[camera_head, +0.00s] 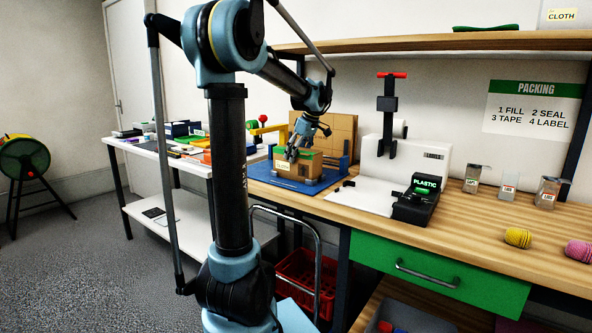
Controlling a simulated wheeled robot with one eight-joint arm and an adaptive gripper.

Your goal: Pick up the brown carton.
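The brown carton (312,166) sits on a blue board (297,186) at the left end of the wooden workbench. It has a green band near its top and a pale label low on its near side. My gripper (291,154) points down at the carton's upper left part and overlaps it in the head view. I cannot tell whether the fingers touch the carton or how far apart they are. The gripper covers part of the carton's left side.
A larger tan cardboard piece (338,130) stands behind the carton. A white machine (425,160) with a black PLASTIC unit (421,203) is to its right. A cluttered white table (140,145) is at the left.

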